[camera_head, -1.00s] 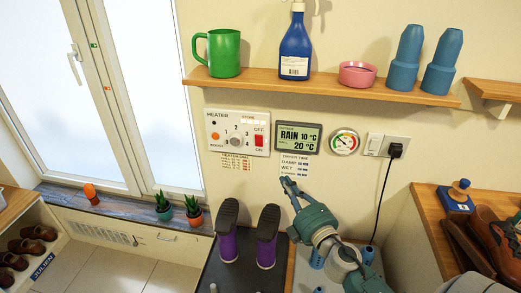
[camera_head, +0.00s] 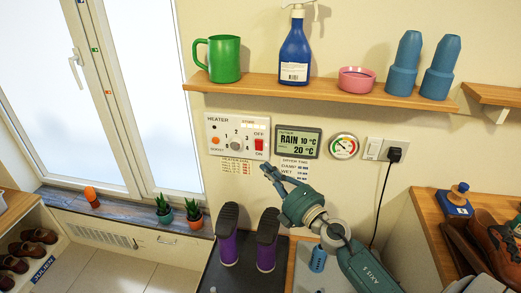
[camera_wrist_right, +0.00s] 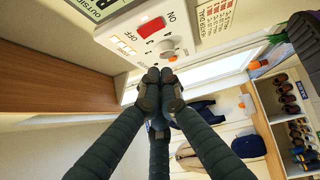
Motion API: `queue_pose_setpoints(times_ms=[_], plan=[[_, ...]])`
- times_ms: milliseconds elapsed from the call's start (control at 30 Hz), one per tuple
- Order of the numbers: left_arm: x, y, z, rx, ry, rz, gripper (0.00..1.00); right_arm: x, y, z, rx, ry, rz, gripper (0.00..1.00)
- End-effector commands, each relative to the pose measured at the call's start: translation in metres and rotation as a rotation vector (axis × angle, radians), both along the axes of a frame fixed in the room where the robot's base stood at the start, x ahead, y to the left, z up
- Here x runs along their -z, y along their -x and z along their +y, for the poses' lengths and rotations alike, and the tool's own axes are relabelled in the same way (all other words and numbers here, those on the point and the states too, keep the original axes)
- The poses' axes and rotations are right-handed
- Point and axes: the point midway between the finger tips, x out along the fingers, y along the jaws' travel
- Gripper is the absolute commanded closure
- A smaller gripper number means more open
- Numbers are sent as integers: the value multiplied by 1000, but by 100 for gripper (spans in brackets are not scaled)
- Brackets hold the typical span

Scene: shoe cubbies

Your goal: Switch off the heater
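The heater panel (camera_head: 222,127) is a white box on the wall below the shelf. It carries a numbered dial (camera_head: 235,145), an orange boost button (camera_head: 215,140) and a red switch (camera_head: 259,145) between the OFF and ON labels. The red switch also shows in the right wrist view (camera_wrist_right: 151,27), near the dial (camera_wrist_right: 167,47). My right gripper (camera_head: 268,168) is just below the panel, under the switch, and looks apart from it. In the right wrist view its fingertips (camera_wrist_right: 161,80) are together, with nothing held. My left gripper is out of view.
A weather display (camera_head: 298,142), a round gauge (camera_head: 343,146) and a socket with a plug (camera_head: 394,154) are right of the panel. A wooden shelf (camera_head: 330,93) juts out above it. Purple boots (camera_head: 227,246) stand below.

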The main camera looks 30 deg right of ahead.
Motion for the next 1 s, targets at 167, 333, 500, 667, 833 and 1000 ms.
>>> queue_pose_setpoints(times_ms=[167,333,500,667,833,1000], plan=[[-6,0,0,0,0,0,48,-6,-41,3,1,-1,-3,100],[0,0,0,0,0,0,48,-5,-67,-7,3,1,-2,100],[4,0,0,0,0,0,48,-8,-80,-18,1,1,0,100],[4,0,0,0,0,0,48,-9,-84,-21,0,1,0,100],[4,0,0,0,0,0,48,-9,-84,-22,0,0,1,100],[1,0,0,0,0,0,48,-11,-84,-22,0,-2,3,100]])
